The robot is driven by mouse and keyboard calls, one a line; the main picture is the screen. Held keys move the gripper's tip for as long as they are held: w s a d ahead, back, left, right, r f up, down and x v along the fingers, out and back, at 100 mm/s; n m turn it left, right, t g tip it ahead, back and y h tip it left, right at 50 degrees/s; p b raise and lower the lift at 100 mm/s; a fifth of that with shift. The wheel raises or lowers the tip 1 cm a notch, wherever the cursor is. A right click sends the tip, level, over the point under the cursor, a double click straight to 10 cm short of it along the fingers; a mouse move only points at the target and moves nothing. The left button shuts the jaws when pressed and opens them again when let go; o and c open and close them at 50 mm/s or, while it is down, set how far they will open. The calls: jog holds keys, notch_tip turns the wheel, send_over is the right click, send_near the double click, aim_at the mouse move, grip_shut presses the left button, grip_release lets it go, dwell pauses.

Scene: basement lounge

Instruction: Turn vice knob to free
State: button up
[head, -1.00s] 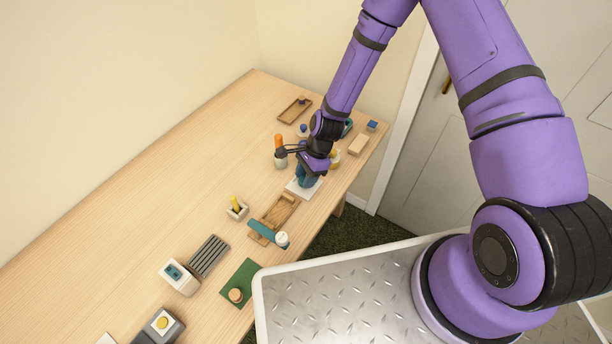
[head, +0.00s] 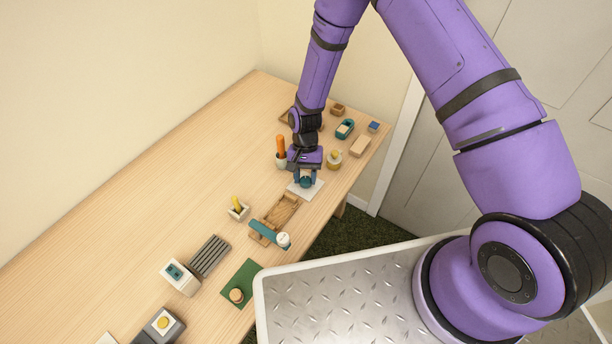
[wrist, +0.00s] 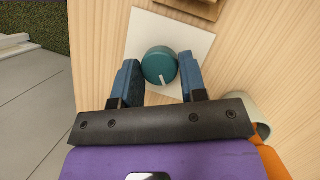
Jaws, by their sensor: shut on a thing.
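The teal round knob (wrist: 159,66) stands on a white square plate (wrist: 193,42) on the wooden table. A white pointer line on the knob's top points toward my gripper's base, slightly right, in the wrist view. My gripper (wrist: 160,72) is shut on the knob, with one blue finger on each side. In the head view, my gripper (head: 305,178) is over the white plate (head: 297,190), pointing down, and the knob is largely hidden. I cannot read any markings on the plate.
An orange-handled item in a pale cup (head: 281,155) stands close to my gripper's left. A yellow-topped piece (head: 334,158) is to its right. A wooden tray (head: 283,208) with a teal bar (head: 262,230) lies nearer the front. Open tabletop (head: 170,180) lies to the left.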

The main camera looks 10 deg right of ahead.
aim_at(304, 180)
jog(key=n+h, duration=0.1)
jog(key=n, duration=0.1)
jog(key=n+h, duration=0.1)
jog(key=n, duration=0.2)
jog(key=shift+s+a+n, duration=0.1)
jog(key=shift+a+n, duration=0.1)
jog(key=shift+n, duration=0.1)
jog(key=n+t+h, duration=0.1)
jog(key=n, duration=0.3)
jog(key=shift+n+h, duration=0.3)
jog(key=shift+h, duration=0.1)
jog(key=o, duration=0.9)
jog(key=shift+r, duration=0.6)
jog(key=r, duration=0.2)
jog(key=shift+s+r, duration=0.25)
jog(key=shift+r, duration=0.05)
jog(key=s+d, duration=0.1)
jog(key=s, duration=0.4)
jog(key=s+d, duration=0.1)
jog(key=s, duration=0.4)
jog(key=s+d+r, duration=0.1)
jog(key=s, duration=0.4)
jog(key=shift+s+d, duration=0.1)
